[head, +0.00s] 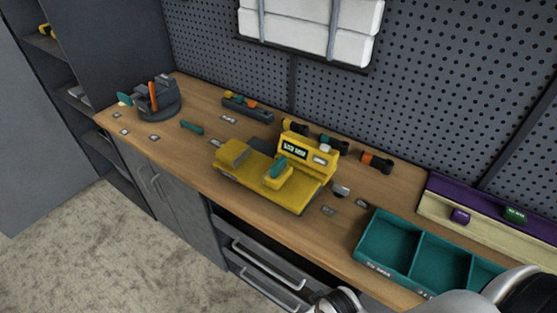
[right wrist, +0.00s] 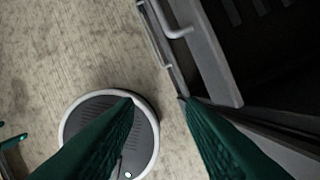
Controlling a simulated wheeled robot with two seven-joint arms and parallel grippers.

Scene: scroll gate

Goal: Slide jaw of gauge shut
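The yellow gauge (head: 305,194) sits on the middle of the wooden bench in the head view. A display housing (head: 296,148) stands at its back. A yellow block with a teal top (head: 279,171), which looks like the sliding jaw, sits further right with a gap between the two blocks. My right gripper (right wrist: 158,100) shows two green fingers apart with nothing between them, over the floor in front of the cabinet and away from the gauge. My left gripper is out of view.
A teal divided tray (head: 415,252) is at the front right of the bench. A purple-backed rail (head: 480,205) lies behind it. A round dark holder (head: 158,100) is at the left end. Drawer handles (head: 268,262) stick out below the bench, and one handle (right wrist: 180,30) shows in the wrist view.

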